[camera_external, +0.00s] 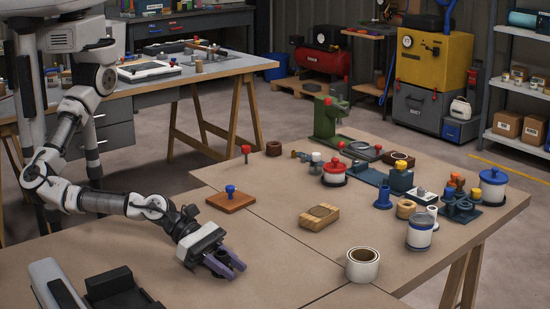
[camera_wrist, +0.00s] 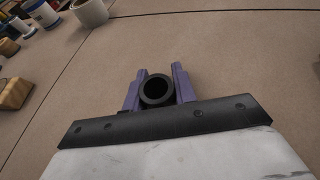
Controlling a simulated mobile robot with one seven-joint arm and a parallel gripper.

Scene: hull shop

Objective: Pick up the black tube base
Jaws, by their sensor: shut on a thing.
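The black tube base (camera_wrist: 157,91) is a short dark ring with an open round hole, seen from above in the wrist view. My gripper (camera_wrist: 159,85) has purple fingers that stand on its left and right sides, shut on it. In the external view my gripper (camera_external: 230,264) is low over the front part of the table, and the black tube base (camera_external: 222,256) shows as a dark shape between the fingers. I cannot tell whether it touches the table or is slightly raised.
A white tape roll (camera_external: 362,265) stands right of my gripper. A wooden block (camera_external: 319,216) and a brown board with a blue knob (camera_external: 231,202) lie behind it. Cans, a red pot (camera_external: 335,173) and small parts crowd the table's right side. Table around my gripper is clear.

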